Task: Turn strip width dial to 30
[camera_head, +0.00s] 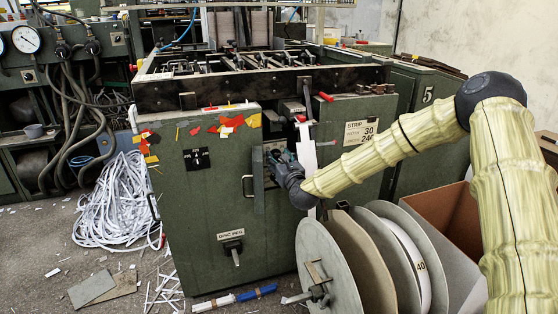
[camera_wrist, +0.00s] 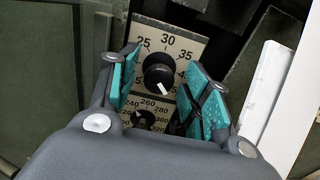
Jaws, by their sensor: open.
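The strip width dial is a round black knob (camera_wrist: 158,74) on a pale scale plate (camera_wrist: 185,45), seen in the wrist view. The scale reads 25, 30 and 35 across its top; lower numbers are partly hidden by my fingers. The knob's white mark points down and to the right, away from the 30 at the top. My gripper (camera_wrist: 165,92) is open, with teal pads left and right of the knob; I cannot tell whether they touch it. In the head view, my gripper (camera_head: 272,158) is at the green machine's front, hiding the dial.
A second, smaller dial (camera_wrist: 145,119) with 240, 260 and 280 sits below. A card (camera_head: 361,132) on the machine (camera_head: 210,230) shows "STRIP" and 30. Large reels (camera_head: 330,270) stand below my arm.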

